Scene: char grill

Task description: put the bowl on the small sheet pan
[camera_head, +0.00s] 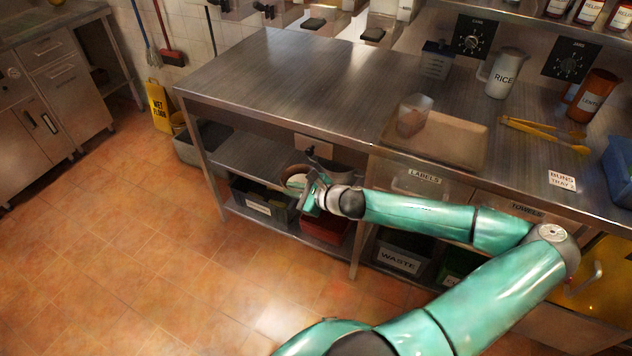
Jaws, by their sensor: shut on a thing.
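My gripper (308,188) reaches in front of the counter, at the height of its middle shelf. It is shut on a small bowl (293,179), whose brownish rim and pale side show to the left of the fingers. The fingers hide part of the bowl, and I cannot tell whether it still touches the shelf. The small sheet pan (462,146) is a shallow tan tray on the countertop, up and to the right of my gripper. A clear tapered container (413,116) stands at its left end; the rest of the pan is bare.
The steel countertop (290,85) is clear left of the pan. A grey pot (338,171) is close behind my gripper on the shelf (240,158). The counter's front edge lies above my gripper.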

